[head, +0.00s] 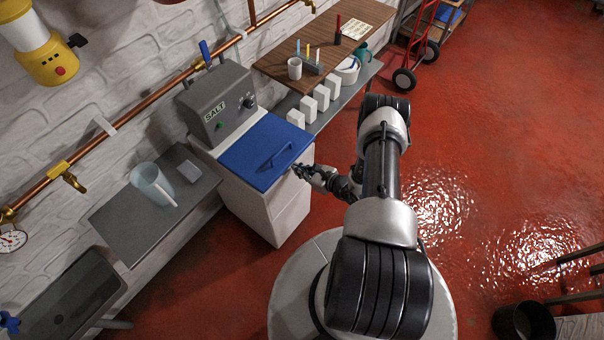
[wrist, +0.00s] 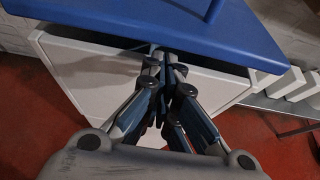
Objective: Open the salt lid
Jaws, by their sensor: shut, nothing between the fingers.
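The blue salt lid (head: 264,150) lies closed, or nearly so, on top of a white cabinet (head: 286,208) in the head view. It has a blue handle (head: 277,155) near its front right. A grey box marked SALT (head: 218,103) stands behind it. My gripper (head: 299,169) is at the lid's right front edge, just off the cabinet. In the wrist view the lid (wrist: 165,30) fills the top, and my gripper (wrist: 165,55) is shut with its fingertips at or under the lid's front edge. I cannot tell whether they touch it. A dark gap shows beneath the lid's edge.
A grey shelf with a clear jug (head: 153,184) is left of the cabinet. A wooden table (head: 320,45) with a mug and small items stands at the back right, with white boxes (head: 308,108) on a lower shelf. The red floor (head: 480,130) at right is mostly clear.

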